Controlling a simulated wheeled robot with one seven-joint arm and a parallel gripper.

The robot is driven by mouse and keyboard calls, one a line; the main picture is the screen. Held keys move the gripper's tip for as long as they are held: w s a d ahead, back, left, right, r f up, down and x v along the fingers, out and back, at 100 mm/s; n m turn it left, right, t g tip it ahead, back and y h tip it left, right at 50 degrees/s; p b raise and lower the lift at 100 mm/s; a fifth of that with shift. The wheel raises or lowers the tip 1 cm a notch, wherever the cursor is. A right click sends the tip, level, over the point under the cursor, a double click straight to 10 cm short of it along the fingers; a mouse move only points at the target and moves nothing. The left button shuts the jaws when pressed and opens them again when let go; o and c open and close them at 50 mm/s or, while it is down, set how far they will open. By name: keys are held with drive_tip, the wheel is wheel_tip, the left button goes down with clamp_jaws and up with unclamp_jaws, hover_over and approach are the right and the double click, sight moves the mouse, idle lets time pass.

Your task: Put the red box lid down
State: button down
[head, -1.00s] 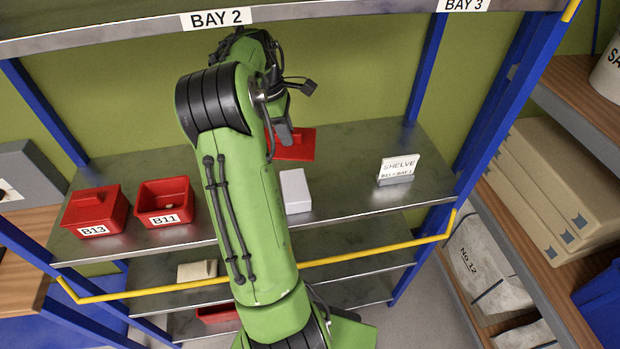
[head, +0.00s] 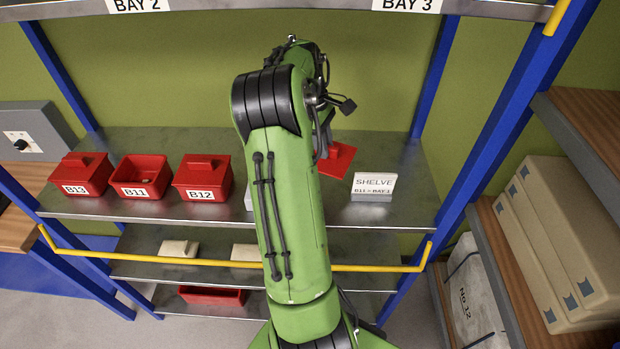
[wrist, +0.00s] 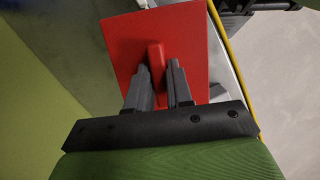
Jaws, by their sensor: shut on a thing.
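The red box lid (head: 341,158) is a flat red square with a raised handle, over the right part of the upper shelf, behind the sign. It also fills the middle of the wrist view (wrist: 190,40). My gripper (wrist: 160,72) is shut on the lid's handle; in the head view my arm hides most of it. I cannot tell whether the lid touches the shelf. The open red box B11 (head: 141,190) stands lidless on the left part of the shelf, between the lidded red boxes B13 (head: 82,188) and B12 (head: 203,194).
The metal shelf (head: 410,208) has blue posts (head: 431,75) and a yellow rail (head: 392,267) in front. My arm mostly hides a pale block (head: 248,197). Bare shelf shows right of the sign.

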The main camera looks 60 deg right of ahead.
wheel_tip(320, 180, down, 13)
drive_tip(key=shift+s+d+r, duration=0.1)
drive_tip(key=shift+d+r, duration=0.05)
drive_tip(key=shift+r, duration=0.05)
drive_tip(key=shift+f+b, duration=0.15)
drive_tip(key=shift+b, duration=0.15)
drive_tip(key=c, duration=1)
unclamp_jaws()
